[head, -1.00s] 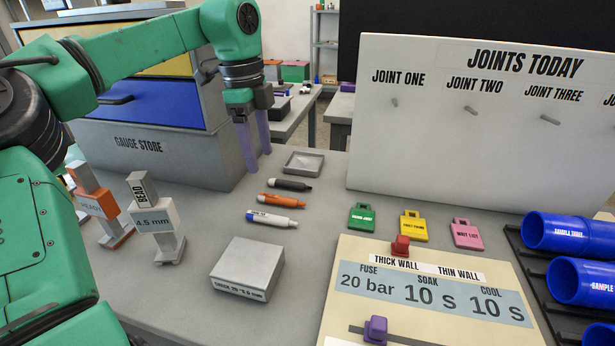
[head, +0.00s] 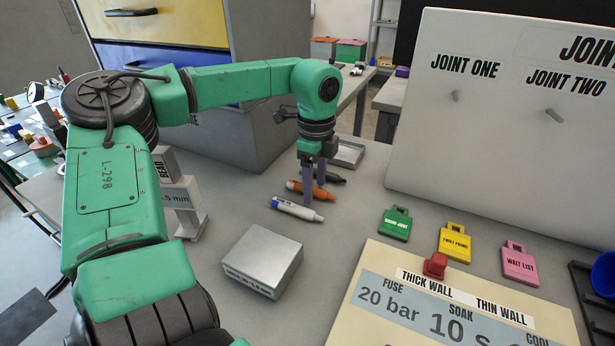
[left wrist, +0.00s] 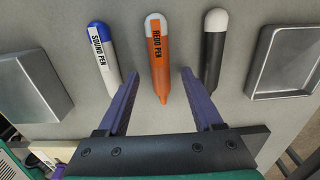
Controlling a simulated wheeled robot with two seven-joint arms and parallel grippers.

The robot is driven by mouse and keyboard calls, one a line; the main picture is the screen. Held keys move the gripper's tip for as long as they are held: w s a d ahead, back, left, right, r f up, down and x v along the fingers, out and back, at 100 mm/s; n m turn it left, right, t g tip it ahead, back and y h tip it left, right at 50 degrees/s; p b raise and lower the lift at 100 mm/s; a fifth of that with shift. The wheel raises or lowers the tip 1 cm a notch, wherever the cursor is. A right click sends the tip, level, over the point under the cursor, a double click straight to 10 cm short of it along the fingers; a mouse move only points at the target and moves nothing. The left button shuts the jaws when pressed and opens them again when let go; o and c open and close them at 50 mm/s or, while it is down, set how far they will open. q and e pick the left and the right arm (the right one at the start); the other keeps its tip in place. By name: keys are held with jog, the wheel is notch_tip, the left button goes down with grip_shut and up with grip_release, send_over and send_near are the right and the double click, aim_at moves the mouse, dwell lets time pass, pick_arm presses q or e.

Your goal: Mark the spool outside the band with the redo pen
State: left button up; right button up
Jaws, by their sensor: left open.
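The orange redo pen (head: 294,185) lies on the bench between a white pen with a blue end (head: 297,209) and a black pen (head: 334,178). In the left wrist view, the redo pen (left wrist: 157,55) is labelled REDO PEN and lies between my open fingers, which point down over it. My left gripper (head: 314,196) is empty; whether its fingers touch the pen I cannot tell. The pen labelled SOUND PEN (left wrist: 104,62) lies left of the fingers there. A blue spool (head: 604,274) is cut off by the right edge; no band shows on it. My right gripper is out of view.
A grey gauge block (head: 262,258) sits in front of the pens. A shallow grey tray (head: 350,153) stands behind them. Green (head: 395,223), yellow (head: 455,242) and pink (head: 520,263) tags lie right, before the white JOINTS board (head: 480,130). A settings panel (head: 370,327) lies in front.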

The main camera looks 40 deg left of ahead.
pick_arm(q)
jog(key=shift+f, duration=0.3)
grip_shut()
jog(key=shift+r, duration=0.15)
